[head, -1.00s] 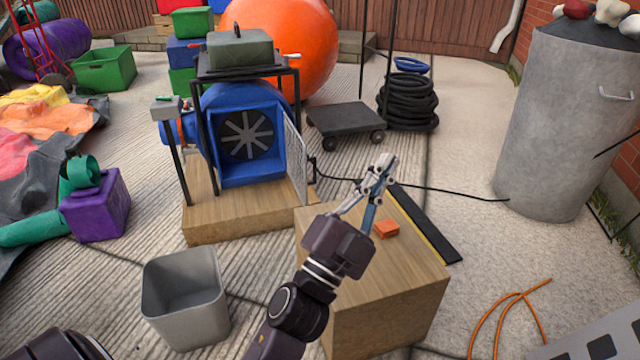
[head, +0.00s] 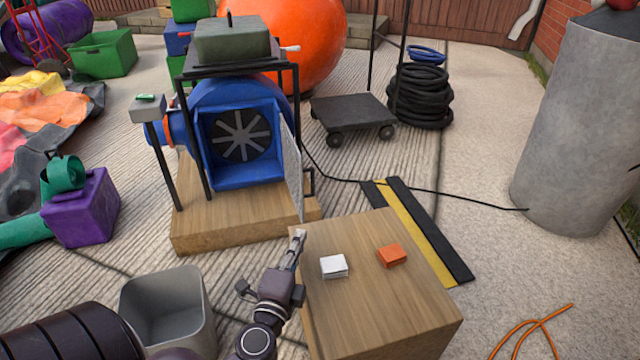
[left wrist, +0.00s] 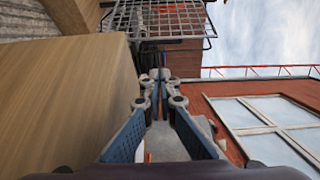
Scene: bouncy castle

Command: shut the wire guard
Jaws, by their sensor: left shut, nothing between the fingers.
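The wire guard (head: 293,172) stands swung open at the right side of the blue blower (head: 238,135), roughly edge-on in the head view. The blower's dark fan opening is uncovered. In the left wrist view the guard is a wire grid (left wrist: 165,20) at the top, beyond the fingertips. My left gripper (head: 299,238) is shut and empty, at the near left edge of the wooden box and in front of the guard, apart from it. Its fingers also show in the left wrist view (left wrist: 158,76). My right gripper is not in view.
The wooden box (head: 390,310) carries a white block (head: 334,266) and an orange block (head: 391,255). A grey bin (head: 170,290) stands at lower left. A black cable (head: 460,194) runs from near the blower past a black and yellow strip (head: 425,235).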

